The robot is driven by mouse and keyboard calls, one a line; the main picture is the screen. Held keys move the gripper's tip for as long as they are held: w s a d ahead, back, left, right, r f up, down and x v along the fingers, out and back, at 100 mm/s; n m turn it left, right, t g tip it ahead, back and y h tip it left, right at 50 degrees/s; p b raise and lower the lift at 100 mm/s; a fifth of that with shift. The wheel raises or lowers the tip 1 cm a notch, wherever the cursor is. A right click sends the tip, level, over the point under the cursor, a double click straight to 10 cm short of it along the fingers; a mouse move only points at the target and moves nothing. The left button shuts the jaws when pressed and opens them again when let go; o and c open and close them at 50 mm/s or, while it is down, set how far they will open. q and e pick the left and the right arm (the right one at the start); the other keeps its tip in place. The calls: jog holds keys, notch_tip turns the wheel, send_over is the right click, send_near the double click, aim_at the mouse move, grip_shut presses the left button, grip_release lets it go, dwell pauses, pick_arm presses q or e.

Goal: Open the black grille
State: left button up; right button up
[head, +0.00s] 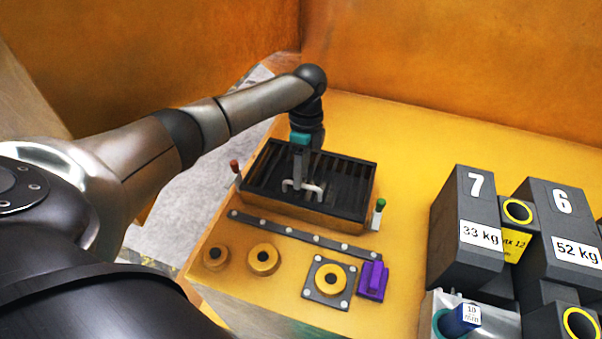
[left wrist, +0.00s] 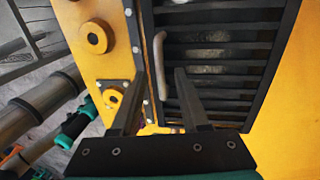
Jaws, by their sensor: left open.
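The black grille (head: 345,184) is a dark slatted panel in a black frame, lying flat over a low yellow box on the bench. It also shows in the left wrist view (left wrist: 235,55). Its light grey bar handle (left wrist: 161,68) stands near the grille's front edge; it shows in the head view too (head: 313,189). My left gripper (head: 301,182) points down over the handle. In the left wrist view its open fingers (left wrist: 159,76) lie on either side of the handle. I cannot tell whether they touch it. My right gripper is not in view.
A red-topped peg (head: 234,167) and a green-topped one (head: 380,205) flank the grille. In front are a dark strip (head: 300,236), yellow round knobs (head: 263,259) and a purple block (head: 373,280). Dark numbered weights (head: 470,225) stand right. Bench behind the grille is clear.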

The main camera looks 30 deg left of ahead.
pick_arm(q)
jog(key=shift+s+f, duration=0.1)
jog(key=shift+f, duration=0.4)
grip_shut()
jog(key=shift+r, duration=0.1)
dwell(1.1)
